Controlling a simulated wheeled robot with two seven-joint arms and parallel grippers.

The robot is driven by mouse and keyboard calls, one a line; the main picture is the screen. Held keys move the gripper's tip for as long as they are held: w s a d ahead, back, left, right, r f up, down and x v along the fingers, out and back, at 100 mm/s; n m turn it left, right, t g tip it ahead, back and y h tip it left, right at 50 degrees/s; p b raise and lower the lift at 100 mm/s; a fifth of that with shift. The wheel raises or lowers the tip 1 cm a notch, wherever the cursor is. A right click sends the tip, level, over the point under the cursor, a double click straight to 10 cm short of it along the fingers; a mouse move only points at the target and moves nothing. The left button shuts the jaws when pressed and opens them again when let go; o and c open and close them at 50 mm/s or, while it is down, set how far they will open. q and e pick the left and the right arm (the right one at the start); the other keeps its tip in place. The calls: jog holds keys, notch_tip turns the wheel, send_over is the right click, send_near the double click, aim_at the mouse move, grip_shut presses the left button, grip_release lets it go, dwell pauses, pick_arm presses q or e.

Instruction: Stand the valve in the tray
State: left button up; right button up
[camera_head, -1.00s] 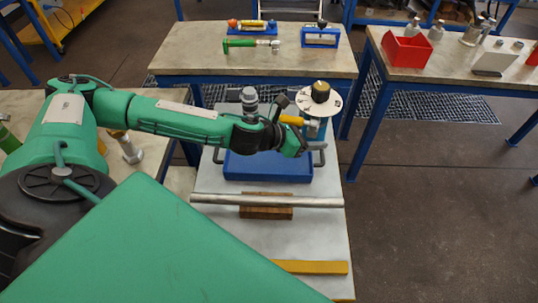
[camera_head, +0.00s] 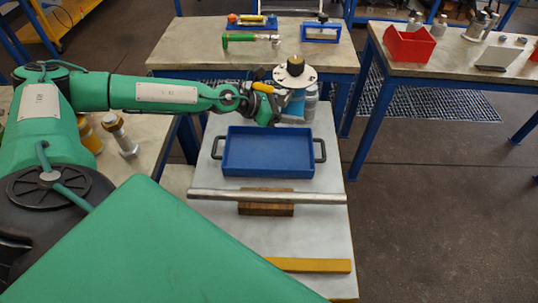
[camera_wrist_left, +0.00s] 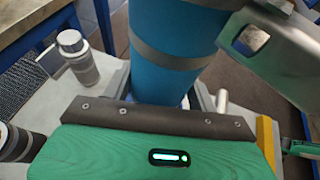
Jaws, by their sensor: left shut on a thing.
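The valve (camera_head: 296,74) has a white round flange with a dark and brass top, and a blue body below. My left gripper (camera_head: 284,102) is shut on its body, and it stands roughly upright beyond the far right part of the tray. In the left wrist view the blue body with grey bands (camera_wrist_left: 168,72) fills the middle, beside a metal finger. The valve's foot is hidden, so I cannot tell whether it touches the table. The blue tray (camera_head: 268,172) is empty, with a dark handle at each end. My right gripper is not in view.
A metal bar (camera_head: 265,197) lies on a wooden block (camera_head: 266,209) before the tray. A yellow bar (camera_head: 310,265) lies near the front edge.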

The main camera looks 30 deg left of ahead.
pick_arm(q)
jog(key=b, duration=0.1)
send_over(273, 152)
notch_tip(273, 152, down, 15)
jog(key=shift+w+r+b, duration=0.15)
jog(key=shift+r+b, duration=0.05)
jog(key=shift+b, duration=0.8)
notch_tip(273, 152, down, 4)
jog(key=shift+f, duration=0.55)
jog(key=shift+a+f, duration=0.1)
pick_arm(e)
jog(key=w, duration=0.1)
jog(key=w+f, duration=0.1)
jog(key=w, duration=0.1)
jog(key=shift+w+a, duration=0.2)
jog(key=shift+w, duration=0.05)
pick_arm(q)
jog(key=shift+f+b, duration=0.1)
jog(key=shift+b, duration=0.2)
jog(key=o, duration=1.5)
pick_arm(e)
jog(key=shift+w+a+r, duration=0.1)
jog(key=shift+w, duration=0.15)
